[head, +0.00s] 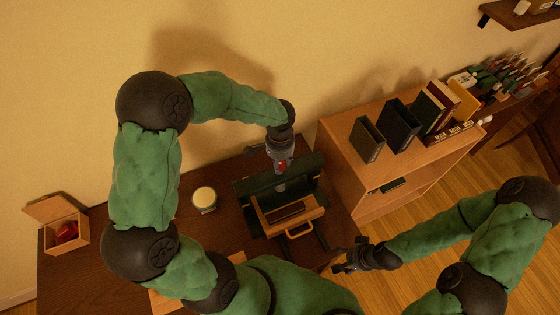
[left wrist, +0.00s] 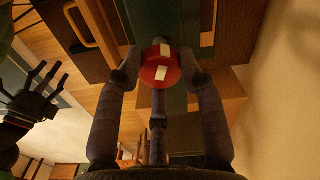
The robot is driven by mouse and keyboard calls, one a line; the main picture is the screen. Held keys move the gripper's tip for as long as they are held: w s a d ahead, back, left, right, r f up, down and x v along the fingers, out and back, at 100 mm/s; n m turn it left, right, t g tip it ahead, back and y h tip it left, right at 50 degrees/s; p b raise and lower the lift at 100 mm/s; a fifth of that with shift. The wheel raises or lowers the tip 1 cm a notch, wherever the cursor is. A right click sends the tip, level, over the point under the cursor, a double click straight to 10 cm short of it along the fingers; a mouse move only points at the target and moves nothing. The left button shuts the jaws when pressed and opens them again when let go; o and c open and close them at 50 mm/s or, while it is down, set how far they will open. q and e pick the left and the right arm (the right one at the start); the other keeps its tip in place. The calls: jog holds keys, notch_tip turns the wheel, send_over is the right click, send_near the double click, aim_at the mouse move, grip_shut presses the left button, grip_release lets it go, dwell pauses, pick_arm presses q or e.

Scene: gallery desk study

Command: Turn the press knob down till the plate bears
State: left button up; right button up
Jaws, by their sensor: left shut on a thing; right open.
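The press (head: 303,167) is a dark green frame on the brown desk, with a vertical screw at its middle. Its red knob (head: 282,166) sits at the top of the screw. In the left wrist view the red knob (left wrist: 160,74) with cream marks lies between the fingertips. My left gripper (head: 281,158) comes from above and is shut on the knob. Below is a light wooden tray (head: 266,223) with a loop handle and a dark brown block (head: 286,212). The plate's contact is hidden. My right gripper (head: 345,262) is open and empty, right of the desk's front.
A cream-topped jar (head: 204,199) stands left of the press. An open wooden box (head: 67,233) with a red thing is at the desk's far left. A wooden shelf unit (head: 345,155) with upright books (head: 398,125) stands close on the right.

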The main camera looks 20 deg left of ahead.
aim_at(280, 163)
dwell(0.9)
pick_arm(q)
jog(key=o, duration=1.1)
jog(key=shift+o, duration=0.2)
notch_tip(280, 163, up, 12)
